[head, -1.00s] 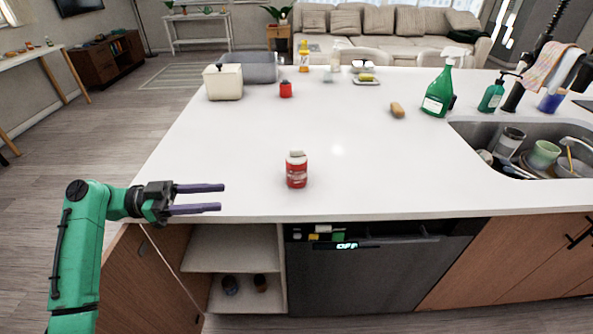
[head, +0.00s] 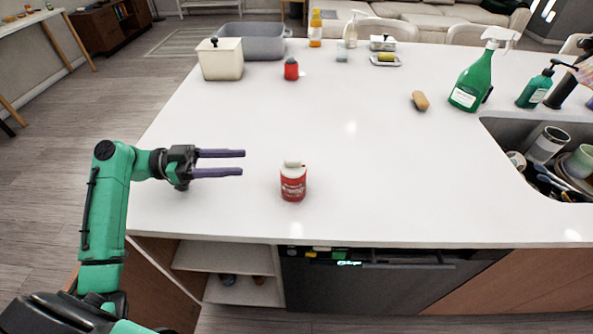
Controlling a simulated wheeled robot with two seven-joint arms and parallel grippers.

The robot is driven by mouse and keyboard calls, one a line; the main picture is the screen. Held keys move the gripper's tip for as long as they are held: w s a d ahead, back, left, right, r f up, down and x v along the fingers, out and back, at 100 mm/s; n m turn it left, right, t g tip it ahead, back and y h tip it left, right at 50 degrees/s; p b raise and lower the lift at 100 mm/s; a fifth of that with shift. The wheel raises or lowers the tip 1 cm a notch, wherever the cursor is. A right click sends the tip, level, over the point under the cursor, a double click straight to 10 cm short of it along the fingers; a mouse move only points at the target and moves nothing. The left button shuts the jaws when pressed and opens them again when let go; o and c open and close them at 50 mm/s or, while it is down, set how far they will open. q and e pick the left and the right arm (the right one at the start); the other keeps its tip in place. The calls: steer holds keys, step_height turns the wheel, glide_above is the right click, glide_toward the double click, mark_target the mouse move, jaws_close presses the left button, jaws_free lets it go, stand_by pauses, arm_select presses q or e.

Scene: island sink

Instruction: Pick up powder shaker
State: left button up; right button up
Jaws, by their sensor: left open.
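The powder shaker, which I take to be the red container with a white cap (head: 293,182), stands upright on the white countertop (head: 390,190) near its front edge. My left gripper (head: 243,162) is open and empty over the counter. Its two purple fingers point right, to the left of the shaker and apart from it. My right gripper is not in view.
A small red container (head: 291,69), a cream canister (head: 221,59) and a grey basin (head: 252,41) stand at the back left. A brown sponge-like item (head: 420,100), a green spray bottle (head: 474,80) and the sink with dishes (head: 545,160) are right. The counter around the shaker is clear.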

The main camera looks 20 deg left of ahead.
arm_select(q)
steer(key=p, duration=0.3)
glide_toward(293, 159)
steer(key=d, duration=0.3)
steer(key=p+x, duration=0.1)
steer(key=x, duration=0.1)
steer(key=p+x, duration=0.1)
steer(key=x, duration=0.1)
steer(key=p+x, duration=0.2)
steer(key=x, duration=0.1)
steer(key=shift+w+a+f, duration=0.1)
steer(key=shift+w+a, duration=0.05)
steer(key=shift+w, duration=0.2)
steer(key=shift+f, duration=0.2)
jaws_close()
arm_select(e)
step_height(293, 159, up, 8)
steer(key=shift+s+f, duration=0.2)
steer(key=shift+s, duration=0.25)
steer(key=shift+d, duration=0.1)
